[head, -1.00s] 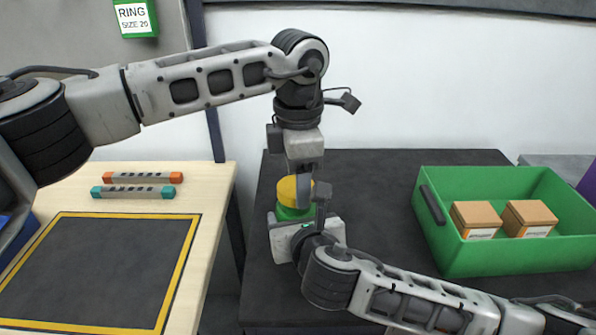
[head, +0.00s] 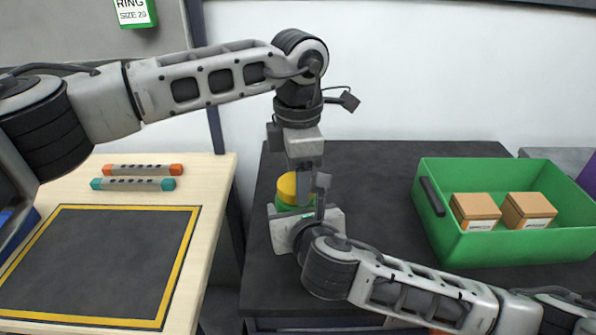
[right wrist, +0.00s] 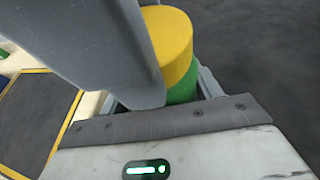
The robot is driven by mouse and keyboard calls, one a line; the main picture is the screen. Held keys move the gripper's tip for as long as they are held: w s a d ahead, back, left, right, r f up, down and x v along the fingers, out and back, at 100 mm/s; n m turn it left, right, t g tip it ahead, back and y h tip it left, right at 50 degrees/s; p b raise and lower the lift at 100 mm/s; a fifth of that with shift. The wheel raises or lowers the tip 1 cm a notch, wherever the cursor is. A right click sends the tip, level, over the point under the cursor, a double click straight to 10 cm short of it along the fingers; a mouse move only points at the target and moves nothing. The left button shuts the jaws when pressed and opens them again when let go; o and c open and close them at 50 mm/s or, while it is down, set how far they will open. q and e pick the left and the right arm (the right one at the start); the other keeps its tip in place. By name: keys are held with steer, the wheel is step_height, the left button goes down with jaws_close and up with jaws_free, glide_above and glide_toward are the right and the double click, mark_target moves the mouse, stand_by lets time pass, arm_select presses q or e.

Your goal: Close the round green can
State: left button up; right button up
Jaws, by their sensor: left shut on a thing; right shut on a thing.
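The round green can (head: 283,208) stands upright on the dark table, with a yellow lid (head: 287,187) on its top. In the right wrist view the yellow lid (right wrist: 166,42) sits over the green can (right wrist: 183,90); whether it is fully seated I cannot tell. My left gripper (head: 304,185) comes down from above and is shut on the yellow lid. My right gripper (head: 297,212) reaches in from the front and is shut on the can's green body. The arms hide much of the can and the fingertips.
A green crate (head: 520,248) with two small brown boxes (head: 476,210) stands on the right of the dark table (head: 380,170). On the left, a wooden table (head: 215,180) holds a yellow-framed dark mat (head: 100,260) and two bars with orange and teal ends (head: 143,170).

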arm_select(q)
steer(key=shift+f, duration=0.2)
steer(key=o, duration=0.5)
steer(key=shift+f, duration=0.1)
arm_select(e)
jaws_close()
arm_select(q)
steer(key=o, duration=0.5)
steer(key=shift+c, duration=0.2)
steer(key=shift+s, duration=0.1)
steer(key=shift+s+d, duration=0.1)
arm_select(e)
steer(key=shift+w, duration=0.1)
